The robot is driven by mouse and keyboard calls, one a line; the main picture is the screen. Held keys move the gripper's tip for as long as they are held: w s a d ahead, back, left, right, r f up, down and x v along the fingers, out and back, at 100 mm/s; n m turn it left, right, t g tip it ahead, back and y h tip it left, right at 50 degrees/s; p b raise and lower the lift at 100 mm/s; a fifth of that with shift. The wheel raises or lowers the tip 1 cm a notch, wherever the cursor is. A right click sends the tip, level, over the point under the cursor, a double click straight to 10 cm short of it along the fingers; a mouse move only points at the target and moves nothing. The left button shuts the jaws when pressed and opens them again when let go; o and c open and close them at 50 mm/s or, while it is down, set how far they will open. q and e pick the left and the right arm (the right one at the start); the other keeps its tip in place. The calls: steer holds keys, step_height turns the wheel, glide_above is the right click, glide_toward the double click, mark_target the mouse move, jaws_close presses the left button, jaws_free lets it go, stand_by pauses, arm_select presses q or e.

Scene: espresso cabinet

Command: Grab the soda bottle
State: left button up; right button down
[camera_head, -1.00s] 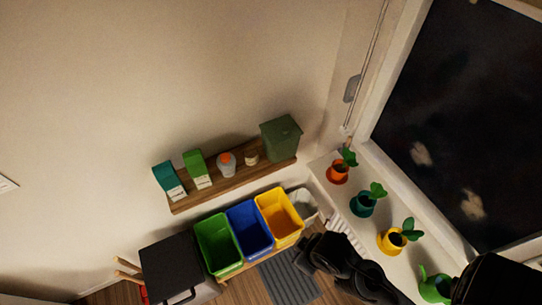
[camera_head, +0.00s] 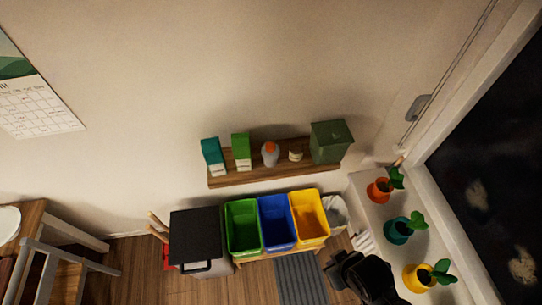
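I see no thing that I can clearly make out as a soda bottle. A small grey bottle with an orange cap (camera_head: 270,154) stands on the wall shelf; I cannot tell what it holds. My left gripper is out of view.
Green (camera_head: 243,248), blue (camera_head: 277,242) and yellow (camera_head: 310,235) bins stand below the wooden shelf (camera_head: 235,180). A dark-lidded box (camera_head: 195,235) is left of them. Potted plants (camera_head: 397,232) line the windowsill at right.

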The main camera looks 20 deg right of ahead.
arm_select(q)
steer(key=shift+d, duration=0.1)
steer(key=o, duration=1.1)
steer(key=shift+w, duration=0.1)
